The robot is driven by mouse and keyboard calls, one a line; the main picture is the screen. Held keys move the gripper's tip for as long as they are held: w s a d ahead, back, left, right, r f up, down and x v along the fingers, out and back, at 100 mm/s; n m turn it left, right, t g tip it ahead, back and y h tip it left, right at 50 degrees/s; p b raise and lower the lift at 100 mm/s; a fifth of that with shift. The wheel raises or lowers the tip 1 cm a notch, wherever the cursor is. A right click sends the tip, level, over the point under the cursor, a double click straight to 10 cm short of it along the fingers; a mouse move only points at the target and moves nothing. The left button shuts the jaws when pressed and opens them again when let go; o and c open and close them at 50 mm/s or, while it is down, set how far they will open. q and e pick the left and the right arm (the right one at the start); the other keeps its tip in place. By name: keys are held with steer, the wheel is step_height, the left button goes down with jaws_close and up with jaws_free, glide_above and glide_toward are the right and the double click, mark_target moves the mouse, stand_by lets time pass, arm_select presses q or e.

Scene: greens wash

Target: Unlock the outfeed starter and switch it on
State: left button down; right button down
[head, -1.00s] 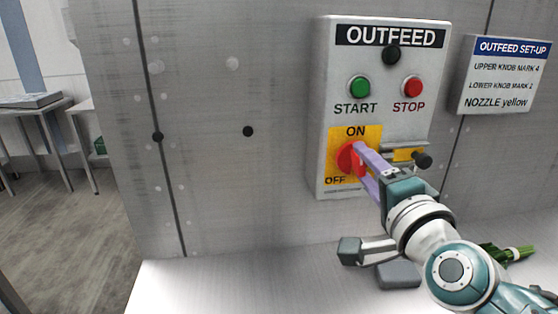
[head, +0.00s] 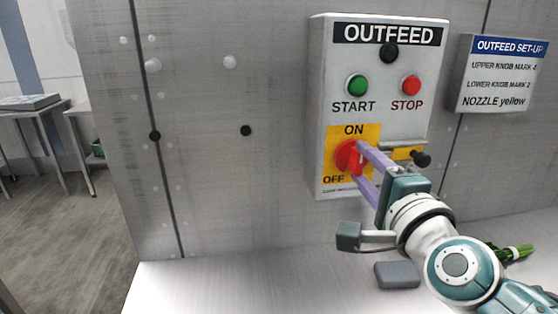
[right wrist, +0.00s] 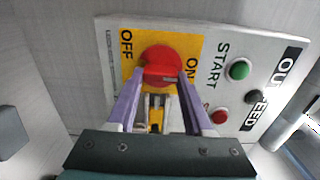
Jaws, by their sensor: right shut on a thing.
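The outfeed starter (head: 325,110) is a pale grey box on the metal wall. Its red rotary switch (head: 345,156) sits on a yellow plate marked ON above and OFF at lower left. My right gripper (head: 358,166) is shut on the switch handle, its purple fingers on either side. The handle stands roughly upright in the head view. In the right wrist view the red switch (right wrist: 160,62) is between the fingertips, and its pale mark is at the ON side. A metal and yellow fitting with a black knob (head: 422,160) is right of the switch, partly hidden by my gripper. My left gripper is out of view.
The green START button (head: 357,86) and red STOP button (head: 411,85) are above the switch. A set-up sign (head: 503,75) hangs to the right. A grey block (head: 397,275) and green stalks (head: 515,252) lie on the bench. The bench's left part is clear.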

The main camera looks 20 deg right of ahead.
steer(key=shift+c, duration=1.5)
jaws_free()
steer(key=v, duration=1)
steer(key=shift+b, duration=0.3)
